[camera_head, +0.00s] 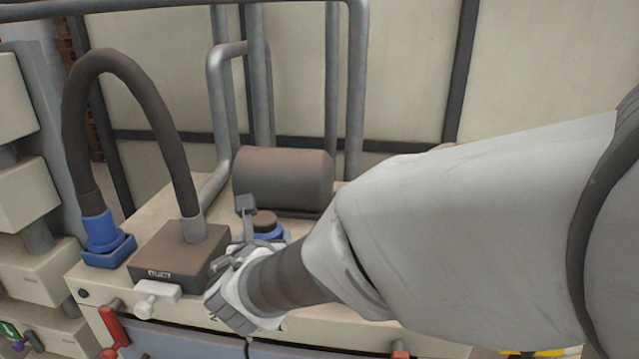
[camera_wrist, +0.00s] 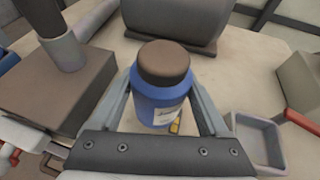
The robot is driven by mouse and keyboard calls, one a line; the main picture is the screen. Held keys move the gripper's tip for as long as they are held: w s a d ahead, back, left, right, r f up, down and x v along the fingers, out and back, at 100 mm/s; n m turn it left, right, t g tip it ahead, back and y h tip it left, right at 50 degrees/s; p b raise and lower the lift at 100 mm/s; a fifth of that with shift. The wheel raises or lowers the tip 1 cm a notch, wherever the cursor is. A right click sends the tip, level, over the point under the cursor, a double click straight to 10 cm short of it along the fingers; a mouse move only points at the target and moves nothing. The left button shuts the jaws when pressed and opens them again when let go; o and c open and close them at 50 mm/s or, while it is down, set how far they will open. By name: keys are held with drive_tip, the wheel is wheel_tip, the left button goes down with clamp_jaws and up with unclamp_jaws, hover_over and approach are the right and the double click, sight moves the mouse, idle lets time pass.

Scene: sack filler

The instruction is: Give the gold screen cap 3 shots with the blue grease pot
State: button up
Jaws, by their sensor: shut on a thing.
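The blue grease pot (camera_wrist: 158,100) has a brown cap and a pale label. It stands between the two fingers of my gripper (camera_wrist: 163,82), which is shut on it. In the head view, the pot (camera_head: 276,236) shows only in part behind my gripper (camera_head: 258,219). It is upright over the beige machine top; I cannot tell whether it touches the surface. A small yellow patch shows low beside the label in the wrist view, too small to identify. I cannot make out a gold screen cap in either view.
A brown box (camera_head: 178,250) with a thick dark hose (camera_head: 130,75) stands left of my gripper. A dark cylinder (camera_head: 283,180) lies behind the pot, with grey pipes behind it. A blue-grey open tray (camera_wrist: 258,142) and a red handle (camera_wrist: 302,121) are at right.

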sight(262, 218)
drive_tip(key=shift+r, duration=0.1)
drive_tip(key=shift+r+p, duration=0.6)
drive_tip(key=shift+r, duration=0.1)
idle(0.5)
wheel_tip(262, 218, up, 5)
drive_tip(key=p, duration=0.4)
idle(0.5)
